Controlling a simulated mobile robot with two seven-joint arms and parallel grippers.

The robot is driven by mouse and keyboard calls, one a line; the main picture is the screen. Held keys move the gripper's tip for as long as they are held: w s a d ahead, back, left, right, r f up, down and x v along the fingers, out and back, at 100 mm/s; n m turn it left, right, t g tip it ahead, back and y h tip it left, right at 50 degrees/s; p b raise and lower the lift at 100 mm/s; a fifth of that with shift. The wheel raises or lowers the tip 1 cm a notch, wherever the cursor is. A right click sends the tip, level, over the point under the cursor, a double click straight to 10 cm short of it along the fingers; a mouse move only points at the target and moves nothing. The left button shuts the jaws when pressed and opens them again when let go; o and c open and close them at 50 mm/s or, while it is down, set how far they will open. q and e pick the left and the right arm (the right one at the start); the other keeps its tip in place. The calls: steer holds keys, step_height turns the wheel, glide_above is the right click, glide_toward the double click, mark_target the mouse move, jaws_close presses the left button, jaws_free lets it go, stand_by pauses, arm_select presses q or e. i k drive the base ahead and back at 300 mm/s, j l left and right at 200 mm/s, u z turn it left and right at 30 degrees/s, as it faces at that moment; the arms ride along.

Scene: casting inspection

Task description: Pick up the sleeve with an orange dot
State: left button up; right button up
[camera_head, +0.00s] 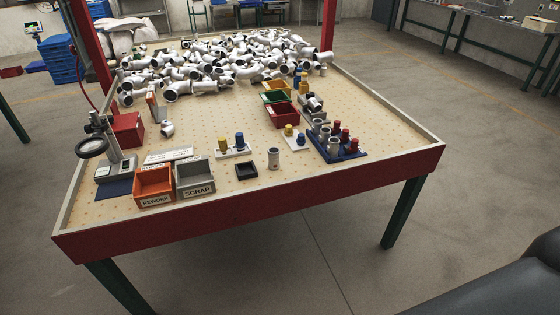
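A grey sleeve (273,158) stands upright and alone near the front of the table, to the right of a small dark tray (246,171). More grey sleeves (334,147) stand in the blue rack (352,155) on the right, beside red-topped plugs (345,137). An orange dot is too small to make out on any sleeve. Neither of my grippers shows in the head view.
Left of the small tray stand the orange REWORK bin (154,187) and grey SCRAP bin (195,178), with a magnifier stand (112,150) beyond. White pipe fittings (220,65) heap at the back.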

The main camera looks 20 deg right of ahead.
mark_target(274, 152)
steer(key=j+z, duration=0.1)
steer(key=z, duration=0.25)
steer(key=i+j+z, duration=0.1)
steer(key=z, duration=0.3)
steer(key=j+z, duration=0.1)
steer(key=z, duration=0.25)
steer(key=j+z, duration=0.3)
steer(key=j, duration=0.15)
steer(key=j+z, duration=0.25)
steer(key=j, duration=0.15)
steer(key=j+z, duration=0.1)
steer(key=j, duration=0.85)
